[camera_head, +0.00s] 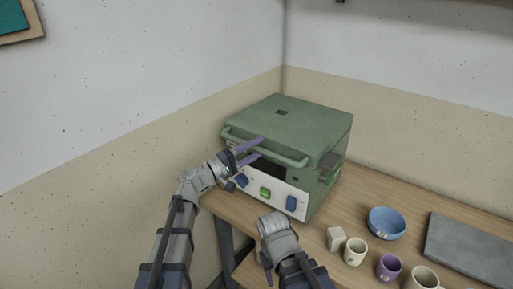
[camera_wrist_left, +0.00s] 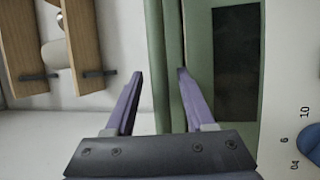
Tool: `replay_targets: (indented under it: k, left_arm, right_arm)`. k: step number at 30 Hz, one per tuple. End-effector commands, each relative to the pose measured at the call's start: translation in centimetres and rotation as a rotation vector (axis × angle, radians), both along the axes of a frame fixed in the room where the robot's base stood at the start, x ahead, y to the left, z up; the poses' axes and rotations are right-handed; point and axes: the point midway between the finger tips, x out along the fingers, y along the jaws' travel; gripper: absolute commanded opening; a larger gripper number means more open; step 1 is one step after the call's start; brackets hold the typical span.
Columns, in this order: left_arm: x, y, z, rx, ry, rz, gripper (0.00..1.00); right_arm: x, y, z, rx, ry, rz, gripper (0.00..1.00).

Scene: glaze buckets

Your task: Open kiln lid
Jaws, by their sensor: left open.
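The green kiln (camera_head: 319,200) stands on the wooden table against the corner. Its lid (camera_head: 310,122) lies flat and closed on top. A green handle bar (camera_head: 290,160) runs along the lid's front edge. My left gripper (camera_head: 261,147) is open at the handle, one purple finger above the bar and one below it. In the left wrist view, the left gripper (camera_wrist_left: 158,73) has green bar-like edges of the kiln between and beside its fingertips; contact cannot be told. My right arm shows at the bottom centre, but its fingers are not visible.
The kiln's front panel has blue knobs (camera_head: 291,203) and a green button (camera_head: 265,191). To the right are a small pale block (camera_head: 336,239), a blue bowl (camera_head: 386,223), a cream cup (camera_head: 355,251), a purple cup (camera_head: 389,267), another cup (camera_head: 422,279) and a grey slab (camera_head: 470,248).

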Motion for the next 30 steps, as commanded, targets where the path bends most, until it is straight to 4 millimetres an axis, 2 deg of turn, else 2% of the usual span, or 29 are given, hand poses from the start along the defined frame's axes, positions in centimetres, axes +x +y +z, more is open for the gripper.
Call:
replay_targets:
  k: [9,23,30]
  left_arm:
    - [0.08,-0.19,0.02,0.000,0.000,0.000,0.54]
    - [0.08,-0.18,0.00,0.001,0.000,0.000,0.02]
    - [0.08,-0.18,-0.01,0.001,0.000,0.000,0.00]
  right_arm:
    - [0.00,0.00,0.02,0.000,0.000,0.000,0.50]
    - [0.00,0.00,0.02,0.000,0.000,0.000,0.50]
    - [0.00,0.00,0.02,0.000,0.000,0.000,0.50]
